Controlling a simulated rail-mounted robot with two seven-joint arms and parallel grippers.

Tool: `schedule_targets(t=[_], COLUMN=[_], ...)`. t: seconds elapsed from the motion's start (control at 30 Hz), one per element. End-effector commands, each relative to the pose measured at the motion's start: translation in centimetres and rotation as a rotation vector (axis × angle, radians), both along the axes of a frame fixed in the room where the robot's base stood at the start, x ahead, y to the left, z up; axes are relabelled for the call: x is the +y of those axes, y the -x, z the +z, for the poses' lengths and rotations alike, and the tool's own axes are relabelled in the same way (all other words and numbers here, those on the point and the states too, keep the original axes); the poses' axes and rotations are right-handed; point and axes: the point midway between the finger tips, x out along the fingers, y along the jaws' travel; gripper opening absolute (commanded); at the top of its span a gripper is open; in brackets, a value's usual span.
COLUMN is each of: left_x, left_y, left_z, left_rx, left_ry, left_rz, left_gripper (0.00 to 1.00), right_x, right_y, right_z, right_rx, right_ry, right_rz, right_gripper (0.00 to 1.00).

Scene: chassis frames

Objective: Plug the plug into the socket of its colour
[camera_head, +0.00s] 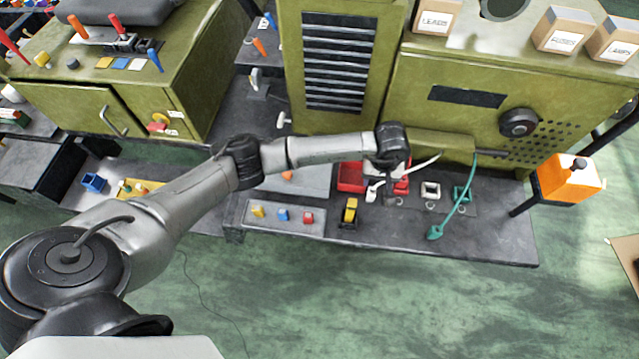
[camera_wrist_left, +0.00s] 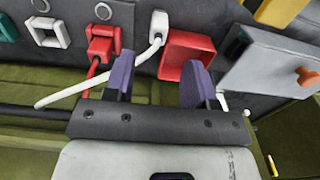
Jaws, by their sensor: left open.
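My left gripper (camera_wrist_left: 160,82) is open, its two purple fingertips apart with nothing between them. In the head view it is over the socket row, its fingertips hard to make out. The white plug (camera_wrist_left: 158,24), with a white cable, lies on the bench beyond the fingertips; it also shows in the head view (camera_head: 373,192). An empty white socket (camera_head: 430,191) and a teal socket (camera_head: 461,194) stand side by side. A red socket (camera_wrist_left: 103,46) seems to have a red plug in it. The teal plug (camera_head: 435,232) lies near the bench's front edge. My right gripper is out of view.
A red bin (camera_wrist_left: 187,58) stands beside the white plug. A yellow and black item (camera_head: 350,212) and a tray with small coloured blocks (camera_head: 284,217) are to the left. The green cabinet (camera_head: 480,75) rises behind. The bench's front right is clear.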

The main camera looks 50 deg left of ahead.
Motion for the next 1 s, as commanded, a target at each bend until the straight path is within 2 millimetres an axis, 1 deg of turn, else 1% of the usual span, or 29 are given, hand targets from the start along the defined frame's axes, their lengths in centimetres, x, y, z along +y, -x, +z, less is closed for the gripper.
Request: schedule_targets(t=[0.17, 0.27, 0.37, 0.4, 0.47, 0.5, 0.57, 0.6, 0.67, 0.7, 0.77, 0.8, 0.83, 0.87, 0.93, 0.97, 1.0], left_x=[-0.3, -2.5, -7.0, -9.4, -13.0, -15.2, -17.8, -19.0, -20.0, -20.2, -19.6, -18.8, -18.0, -17.0, -14.3, -13.0, -11.2], left_y=[0.1, 0.8, 2.3, 3.2, 4.5, 5.4, 6.5, 7.0, 7.6, 7.8, 7.8, 7.8, 7.7, 7.6, 7.5, 7.5, 7.6], left_z=[-0.1, -0.6, -1.1, -0.9, 0.1, 1.2, 3.3, 5.0, 7.5, 9.1, 11.3, 12.6, 13.3, 13.9, 14.5, 14.5, 14.1], left_rx=[-0.001, -0.007, -0.01, -0.003, 0.023, 0.052, 0.113, 0.163, 0.254, 0.324, 0.442, 0.528, 0.597, 0.67, 0.849, 0.929, 1.042], left_ry=[0.014, 0.111, 0.336, 0.461, 0.673, 0.822, 1.043, 1.185, 1.389, 1.518, 1.701, 1.813, 1.894, 1.971, 2.131, 2.192, 2.263], left_rz=[0.002, 0.021, 0.088, 0.134, 0.231, 0.31, 0.447, 0.546, 0.707, 0.823, 1.005, 1.132, 1.232, 1.334, 1.579, 1.689, 1.84], left_gripper=[0.51, 0.51, 0.51, 0.51, 0.51, 0.51, 0.51, 0.51, 0.51, 0.51, 0.51, 0.51, 0.51, 0.51, 0.51, 0.51, 0.51], right_x=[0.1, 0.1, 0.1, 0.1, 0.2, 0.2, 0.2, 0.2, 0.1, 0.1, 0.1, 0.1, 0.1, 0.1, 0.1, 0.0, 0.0], right_y=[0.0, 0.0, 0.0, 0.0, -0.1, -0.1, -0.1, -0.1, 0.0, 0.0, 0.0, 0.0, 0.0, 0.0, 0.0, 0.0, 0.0], right_z=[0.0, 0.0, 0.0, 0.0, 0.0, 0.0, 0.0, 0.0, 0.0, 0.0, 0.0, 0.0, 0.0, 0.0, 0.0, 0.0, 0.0], right_rx=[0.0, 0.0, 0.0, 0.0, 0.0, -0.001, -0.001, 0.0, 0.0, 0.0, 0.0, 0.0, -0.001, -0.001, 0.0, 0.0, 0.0], right_ry=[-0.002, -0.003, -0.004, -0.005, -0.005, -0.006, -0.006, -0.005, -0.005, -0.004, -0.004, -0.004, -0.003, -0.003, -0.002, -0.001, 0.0], right_rz=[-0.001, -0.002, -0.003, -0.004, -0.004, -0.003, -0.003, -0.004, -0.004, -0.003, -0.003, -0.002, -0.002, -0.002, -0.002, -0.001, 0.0], right_gripper=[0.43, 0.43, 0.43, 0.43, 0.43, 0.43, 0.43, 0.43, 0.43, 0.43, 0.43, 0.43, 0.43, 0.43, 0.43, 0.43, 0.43])
